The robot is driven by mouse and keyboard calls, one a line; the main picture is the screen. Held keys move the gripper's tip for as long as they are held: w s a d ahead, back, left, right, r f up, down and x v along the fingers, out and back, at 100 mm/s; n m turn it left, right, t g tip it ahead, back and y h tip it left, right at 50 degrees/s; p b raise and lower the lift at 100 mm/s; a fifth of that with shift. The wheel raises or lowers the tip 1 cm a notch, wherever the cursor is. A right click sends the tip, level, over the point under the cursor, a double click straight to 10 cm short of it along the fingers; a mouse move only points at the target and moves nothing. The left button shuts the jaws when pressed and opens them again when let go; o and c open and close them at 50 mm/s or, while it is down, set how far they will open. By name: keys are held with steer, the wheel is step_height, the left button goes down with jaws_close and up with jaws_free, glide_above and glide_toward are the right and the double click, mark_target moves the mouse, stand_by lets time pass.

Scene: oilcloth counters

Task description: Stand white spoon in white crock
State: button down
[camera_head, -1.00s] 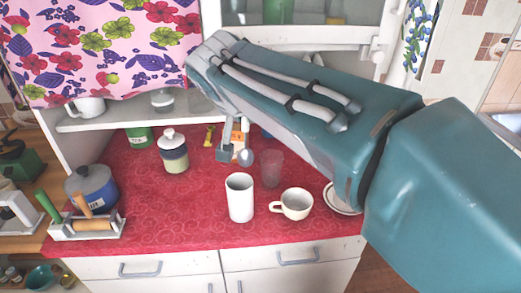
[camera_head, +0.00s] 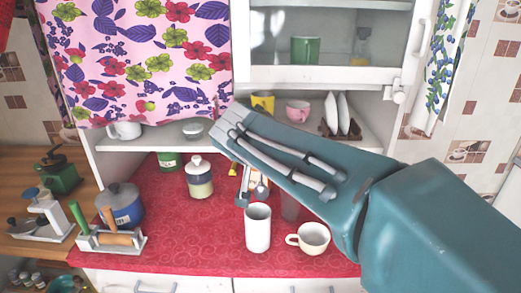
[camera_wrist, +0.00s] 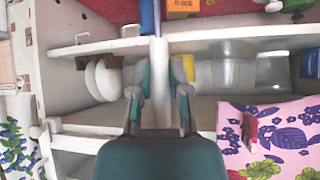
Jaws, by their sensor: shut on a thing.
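The white crock (camera_head: 257,228) stands upright on the red counter in the head view, its open mouth facing up. The white spoon shows in the wrist view as a pale straight bar (camera_wrist: 159,80) between my gripper's fingers. My gripper (camera_wrist: 159,92) is shut on it. In the head view my gripper (camera_head: 243,195) is just behind and left of the crock's rim, partly covered by my arm. A small greyish oval (camera_head: 262,190) above the crock looks like the spoon's bowl. The crock does not show clearly in the wrist view.
A cream cup (camera_head: 310,238) stands right of the crock. A dim glass (camera_head: 290,207) is partly behind my arm. The counter (camera_head: 190,235) left of the crock is clear.

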mark_target(256, 195)
steer(key=shift+a+f, duration=0.2)
steer(key=shift+f, duration=2.2)
steer(key=shift+a+f, duration=0.2)
steer(key=shift+f, duration=2.2)
steer(key=shift+a+f, duration=0.15)
steer(key=shift+f, duration=0.1)
steer(key=c, duration=0.5)
jaws_free()
steer(key=shift+c, duration=0.2)
